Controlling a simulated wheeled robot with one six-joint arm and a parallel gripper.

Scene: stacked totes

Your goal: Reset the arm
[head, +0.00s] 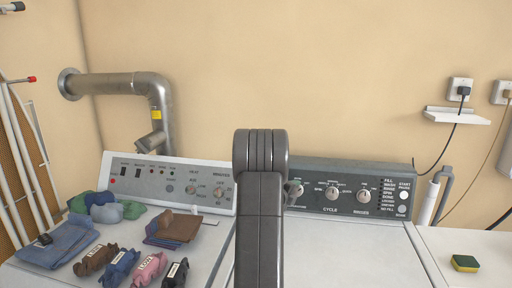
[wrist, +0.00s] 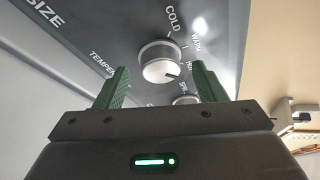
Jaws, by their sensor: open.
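My gripper (wrist: 160,66) is open, with its two green fingers spread apart in the wrist view. A round silver knob (wrist: 160,60) with COLD, WARM and HOT marks shows between the fingertips, with a gap on each side. I cannot tell how far the fingers are from the panel. Nothing is held. In the head view my dark arm rises in the middle, in front of the washer control panel (head: 350,190), and hides the gripper. A knob beside the arm is partly covered.
A dryer panel (head: 170,183) stands to the left. On the left machine lie folded jeans (head: 58,243), folded brown cloth (head: 175,228) and several labelled bundles. A sponge (head: 464,263) lies on the right surface. A metal duct (head: 115,84) and a wall shelf (head: 457,116) are behind.

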